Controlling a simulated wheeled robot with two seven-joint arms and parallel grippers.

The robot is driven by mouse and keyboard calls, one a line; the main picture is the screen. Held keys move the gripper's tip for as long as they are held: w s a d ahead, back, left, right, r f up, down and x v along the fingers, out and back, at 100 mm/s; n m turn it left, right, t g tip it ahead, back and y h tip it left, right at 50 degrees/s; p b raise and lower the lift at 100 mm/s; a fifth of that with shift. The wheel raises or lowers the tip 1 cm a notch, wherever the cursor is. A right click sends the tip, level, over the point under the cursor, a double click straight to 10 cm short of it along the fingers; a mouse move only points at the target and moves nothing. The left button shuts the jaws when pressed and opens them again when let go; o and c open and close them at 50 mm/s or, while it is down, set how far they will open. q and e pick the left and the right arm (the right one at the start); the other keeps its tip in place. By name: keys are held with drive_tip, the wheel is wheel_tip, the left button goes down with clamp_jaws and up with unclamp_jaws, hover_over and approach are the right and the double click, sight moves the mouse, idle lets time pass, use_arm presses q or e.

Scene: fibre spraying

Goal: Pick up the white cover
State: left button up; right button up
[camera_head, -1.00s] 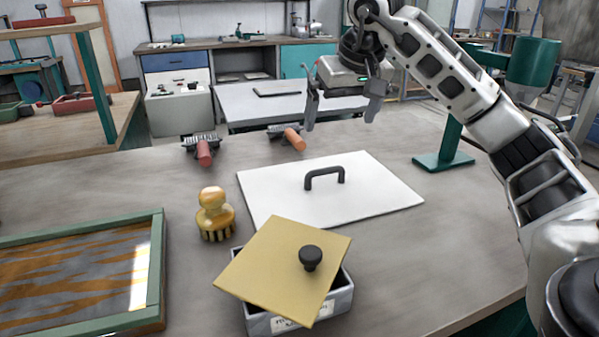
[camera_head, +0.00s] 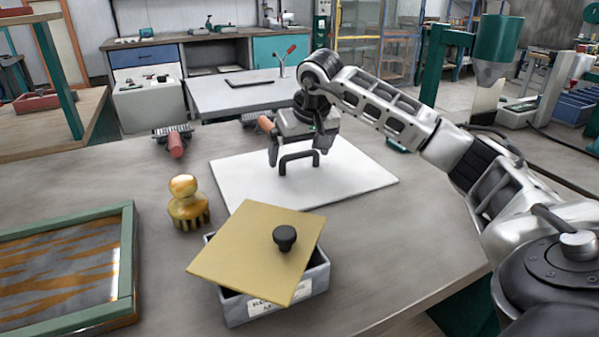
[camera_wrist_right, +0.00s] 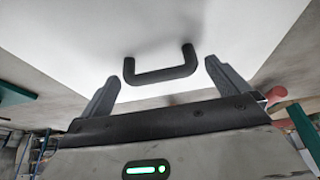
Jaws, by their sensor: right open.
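The white cover (camera_head: 340,189) lies flat on the grey table, with a black arched handle (camera_head: 299,157) standing up from it. My right gripper (camera_head: 296,158) is open and empty above the cover, its fingers to either side of the handle as the head view shows it. In the right wrist view the handle (camera_wrist_right: 162,75) shows between the two finger tips (camera_wrist_right: 161,72), with the white cover (camera_wrist_right: 80,40) behind it. I cannot tell how far the fingers are from the handle. My left gripper is not in view.
A grey box (camera_head: 312,279) with a tilted yellow lid (camera_head: 240,250) stands in front of the cover. A wooden brush (camera_head: 186,205) stands to its left. A green-framed tray (camera_head: 126,265) is at front left. Brushes with red (camera_head: 176,145) and orange (camera_head: 265,124) handles lie behind.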

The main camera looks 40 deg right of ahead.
drive_tip(key=shift+x, duration=0.8)
drive_tip(key=shift+r, duration=0.1)
drive_tip(key=c, duration=1)
